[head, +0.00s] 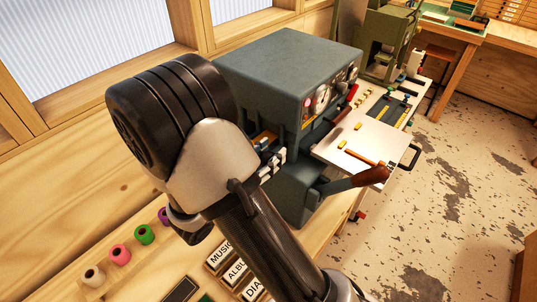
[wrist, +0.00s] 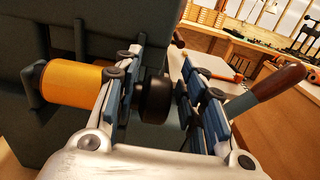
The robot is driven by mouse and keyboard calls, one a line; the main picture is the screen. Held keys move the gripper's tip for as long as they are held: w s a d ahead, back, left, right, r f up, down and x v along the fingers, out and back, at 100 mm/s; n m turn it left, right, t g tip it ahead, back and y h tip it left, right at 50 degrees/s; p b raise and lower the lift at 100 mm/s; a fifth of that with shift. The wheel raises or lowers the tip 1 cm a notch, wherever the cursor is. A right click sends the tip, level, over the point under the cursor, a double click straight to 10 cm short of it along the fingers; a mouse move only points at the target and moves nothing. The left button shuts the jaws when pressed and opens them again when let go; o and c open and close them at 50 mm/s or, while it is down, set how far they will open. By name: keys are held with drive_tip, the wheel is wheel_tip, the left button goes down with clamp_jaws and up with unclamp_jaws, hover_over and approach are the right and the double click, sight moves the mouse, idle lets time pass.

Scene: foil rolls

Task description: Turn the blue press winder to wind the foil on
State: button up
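The blue-grey press (head: 290,65) stands on the bench, with dials on its front. In the wrist view its side (wrist: 40,125) fills the left. A gold foil roll (wrist: 75,83) sticks out from it. A black round knob (wrist: 154,97), which looks like the winder, lies between the fingers of my gripper (wrist: 160,85). My gripper is open around the knob, with a gap visible at the right finger; contact on the left is unclear. In the head view my wrist covers most of my gripper (head: 268,162), and the knob is hidden.
A lever with a red-brown handle (head: 370,176) juts from the press's front right; it also shows right of my gripper (wrist: 275,82). A pale board (head: 365,145) is beyond it. Coloured spools (head: 120,255) and lettered blocks (head: 235,270) sit nearby. A green press (head: 388,38) stands behind.

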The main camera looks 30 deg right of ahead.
clamp_jaws()
drive_tip(key=shift+r+p, duration=0.1)
drive_tip(key=shift+p, duration=0.35)
drive_tip(key=shift+r+y+p, duration=0.1)
drive_tip(key=shift+y+p, duration=0.3)
drive_tip(key=y+p, duration=0.1)
drive_tip(key=g+p, duration=0.1)
drive_tip(key=p, duration=0.1)
drive_tip(key=shift+d+r+y, duration=0.1)
drive_tip(key=shift+d+y, duration=0.15)
drive_tip(key=shift+y, duration=0.15)
drive_tip(key=p, duration=0.1)
drive_tip(key=y+p, duration=0.1)
drive_tip(key=shift+w+d+g+y+p, duration=0.1)
drive_tip(key=shift+d+g+y+p, duration=0.05)
drive_tip(key=shift+g+y+p, duration=0.2)
drive_tip(key=shift+f+y+p, duration=0.4)
drive_tip(key=shift+y+p, duration=0.25)
drive_tip(key=shift+p, duration=0.15)
